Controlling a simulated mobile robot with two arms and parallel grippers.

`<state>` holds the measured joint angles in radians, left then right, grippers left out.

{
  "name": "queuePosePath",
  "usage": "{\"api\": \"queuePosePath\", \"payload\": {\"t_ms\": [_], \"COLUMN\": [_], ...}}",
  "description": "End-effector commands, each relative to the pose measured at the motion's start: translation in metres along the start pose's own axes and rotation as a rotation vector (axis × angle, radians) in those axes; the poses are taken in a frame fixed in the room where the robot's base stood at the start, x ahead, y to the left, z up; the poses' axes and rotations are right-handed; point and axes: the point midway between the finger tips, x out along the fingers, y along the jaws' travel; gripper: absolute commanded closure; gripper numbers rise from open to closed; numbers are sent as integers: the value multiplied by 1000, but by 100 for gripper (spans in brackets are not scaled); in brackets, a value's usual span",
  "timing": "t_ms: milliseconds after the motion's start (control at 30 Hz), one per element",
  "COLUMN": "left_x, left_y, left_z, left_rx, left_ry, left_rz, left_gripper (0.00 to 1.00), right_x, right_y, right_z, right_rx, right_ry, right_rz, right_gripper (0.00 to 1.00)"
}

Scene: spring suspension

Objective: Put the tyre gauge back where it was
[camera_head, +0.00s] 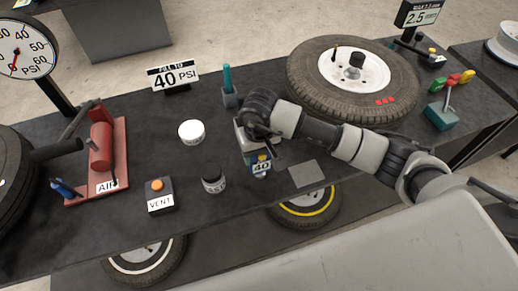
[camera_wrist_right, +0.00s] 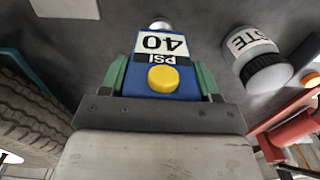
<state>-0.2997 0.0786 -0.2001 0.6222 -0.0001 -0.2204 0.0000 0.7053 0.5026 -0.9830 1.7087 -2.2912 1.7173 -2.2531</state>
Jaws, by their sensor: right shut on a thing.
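The tyre gauge (camera_head: 262,167) is blue with a white "40" display. In the right wrist view the tyre gauge (camera_wrist_right: 160,60) also shows a yellow button and "PSI" lettering. My right gripper (camera_head: 258,153) is shut on it, and the green finger pads (camera_wrist_right: 160,85) press on both sides of its body. The gauge is over the dark bench, left of a bare grey square pad (camera_head: 306,173). I cannot tell whether its lower end touches the bench. My left gripper is not in view.
A dark-lidded jar (camera_head: 213,180), a white-lidded jar (camera_head: 191,132) and the VENT box (camera_head: 160,194) stand left of the gauge. A teal-handled tool (camera_head: 228,88) stands behind. A large tyre (camera_head: 352,90) lies at the back right. The bench's front edge is close.

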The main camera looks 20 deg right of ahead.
Motion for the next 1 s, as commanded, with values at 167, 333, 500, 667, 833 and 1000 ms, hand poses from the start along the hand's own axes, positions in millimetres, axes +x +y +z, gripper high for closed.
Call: {"api": "queuePosePath", "payload": {"t_ms": [167,333,500,667,833,1000], "left_x": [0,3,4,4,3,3], "left_y": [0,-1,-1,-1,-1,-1], "left_z": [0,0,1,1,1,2], "left_rx": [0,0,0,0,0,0], "left_ry": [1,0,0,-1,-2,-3], "left_rz": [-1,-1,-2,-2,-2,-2], "left_gripper": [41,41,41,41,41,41], "right_x": [2,4,5,4,4,-4], "right_y": [0,0,0,0,0,0], "right_z": [0,0,0,0,0,-1], "right_rx": [0,-1,-1,-1,-1,-1], "right_ry": [2,2,1,1,1,5], "right_rz": [0,0,0,0,0,-1], "right_gripper": [65,65,25,13,13,13]}}
